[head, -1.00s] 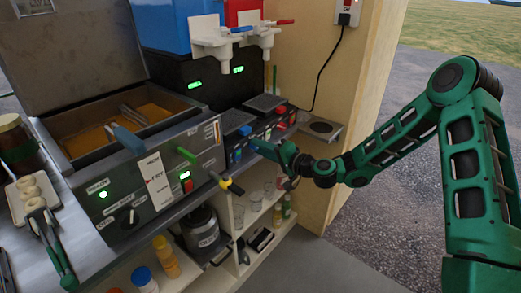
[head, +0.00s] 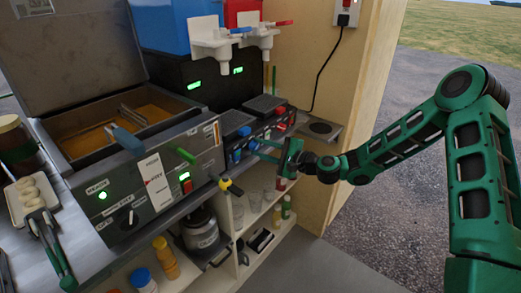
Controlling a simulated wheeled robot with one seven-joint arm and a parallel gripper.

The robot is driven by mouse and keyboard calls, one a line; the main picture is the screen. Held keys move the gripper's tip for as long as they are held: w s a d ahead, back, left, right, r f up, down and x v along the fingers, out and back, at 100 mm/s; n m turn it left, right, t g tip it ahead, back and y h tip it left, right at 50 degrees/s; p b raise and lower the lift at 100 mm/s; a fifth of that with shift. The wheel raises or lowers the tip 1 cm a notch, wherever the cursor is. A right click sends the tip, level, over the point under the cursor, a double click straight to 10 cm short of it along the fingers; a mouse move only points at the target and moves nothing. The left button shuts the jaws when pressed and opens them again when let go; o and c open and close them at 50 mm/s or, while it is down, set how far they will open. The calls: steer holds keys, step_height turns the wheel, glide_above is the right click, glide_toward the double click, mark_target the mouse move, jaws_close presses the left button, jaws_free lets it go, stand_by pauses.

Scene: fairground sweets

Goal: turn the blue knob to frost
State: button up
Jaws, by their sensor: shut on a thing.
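The blue knob (head: 254,144) is on the dark front panel below the blue tank of the two-tank dispenser. My gripper (head: 256,149) reaches in from the right with its fingers at this panel. Its two fingers look spread a little around the knob, and the gripper is shut on it. The fingers partly cover the knob, and its pointer and markings, including any frost mark, are too small to read.
Red controls (head: 281,127) sit just right on the same panel. Shelves with bottles lie below. A wooden wall (head: 335,110) rises behind, and open ground lies to the right.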

steer(key=shift+w+d+f+m, duration=0.15)
steer(key=shift+d+f+m, duration=0.15)
steer(key=shift+m, duration=0.2)
steer(key=o, duration=1)
steer(key=shift+o, duration=0.3)
steer(key=shift+a+r, duration=0.1)
steer(key=shift+a, duration=0.05)
steer(key=v, duration=1)
steer(key=shift+s+d, duration=0.25)
